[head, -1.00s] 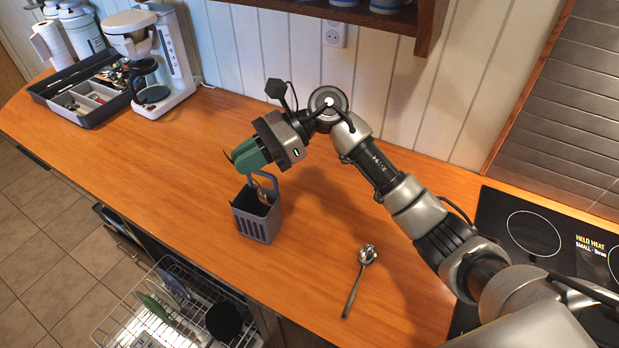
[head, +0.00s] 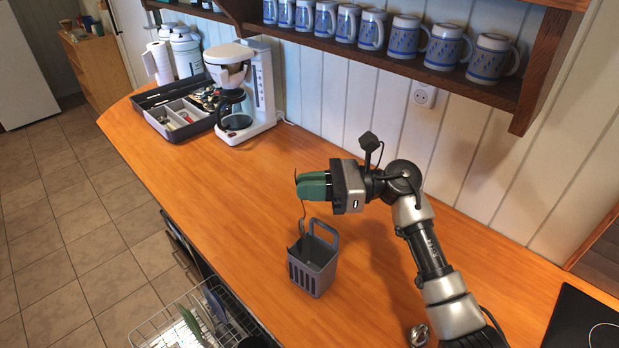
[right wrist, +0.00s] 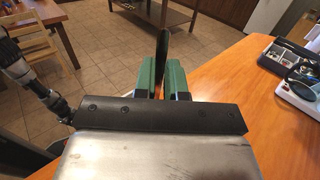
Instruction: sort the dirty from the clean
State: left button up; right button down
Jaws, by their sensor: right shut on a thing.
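My right gripper (head: 312,187) is shut on a thin utensil (head: 303,213), which hangs down above the grey slotted basket (head: 314,268). Its lower end is at the basket's opening; I cannot tell whether it is still inside. In the right wrist view, the utensil shows as a dark upright strip (right wrist: 163,50) between the green fingers (right wrist: 163,78). I cannot tell its kind or whether it is dirty. A spoon (head: 418,335) lies on the counter, partly hidden by my right arm. The utensil tray (head: 150,103) stands at the back left with cutlery in it. My left gripper is out of view.
A coffee maker (head: 262,85) stands right beside the tray, with canisters (head: 187,52) behind. A dishwasher rack (head: 160,335) with dishes is below the counter's front edge. A shelf of mugs (head: 372,30) hangs above. The counter between basket and tray is clear.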

notch_tip(320, 180, down, 8)
jog(key=b, duration=0.6)
jog(key=shift+r, duration=0.15)
dwell(0.4)
jog(key=c, duration=1.1)
grip_release()
jog(key=d+b, duration=0.5)
jog(key=d, duration=0.6)
jog(key=shift+w, duration=0.25)
jog(key=shift+a, duration=0.1)
